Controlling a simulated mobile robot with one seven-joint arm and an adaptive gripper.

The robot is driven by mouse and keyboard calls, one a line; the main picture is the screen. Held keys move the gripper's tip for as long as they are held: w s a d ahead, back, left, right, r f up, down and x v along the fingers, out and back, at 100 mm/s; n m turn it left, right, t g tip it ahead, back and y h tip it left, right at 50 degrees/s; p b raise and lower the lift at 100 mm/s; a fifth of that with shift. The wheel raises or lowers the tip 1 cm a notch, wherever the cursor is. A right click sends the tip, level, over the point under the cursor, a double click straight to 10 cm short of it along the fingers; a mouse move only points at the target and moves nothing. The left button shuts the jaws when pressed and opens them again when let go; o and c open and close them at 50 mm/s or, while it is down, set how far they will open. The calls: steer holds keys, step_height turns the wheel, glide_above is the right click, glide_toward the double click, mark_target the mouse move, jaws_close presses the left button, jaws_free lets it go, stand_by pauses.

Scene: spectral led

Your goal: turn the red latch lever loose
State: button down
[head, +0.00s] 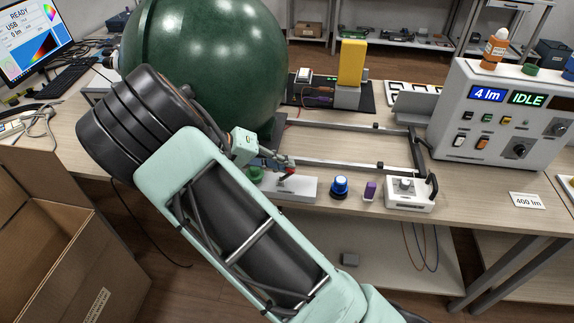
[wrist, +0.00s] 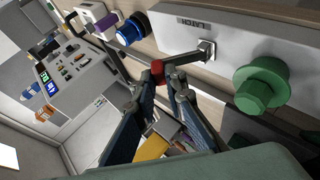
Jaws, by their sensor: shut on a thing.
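The latch box (wrist: 240,18) is a white box labelled LATCH, seen close up in the wrist view. It also sits at the front edge of the table in the head view (head: 302,188). A dark lever arm (wrist: 182,57) runs from its metal pivot to a red end (wrist: 158,68). My gripper (wrist: 165,74) has its two fingers on either side of that red end and is shut on it. In the head view the red lever (head: 289,171) shows just below my gripper (head: 286,163), partly hidden by the fingers.
A green knob (wrist: 262,88) is beside the latch box. A blue button (head: 340,186), a purple piece (head: 370,190) and a small white control box (head: 397,196) stand along the front edge to its right. A large green sphere (head: 225,55) rises behind my arm.

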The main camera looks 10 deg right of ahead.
steer(key=shift+a+h, duration=0.2)
steer(key=shift+h, duration=0.1)
stand_by(0.4)
steer(key=c, duration=2)
jaws_free()
steer(key=shift+o, duration=0.2)
steer(key=shift+a, duration=0.1)
steer(key=v, duration=0.7)
steer(key=shift+a+r, duration=0.1)
steer(key=shift+a, duration=0.05)
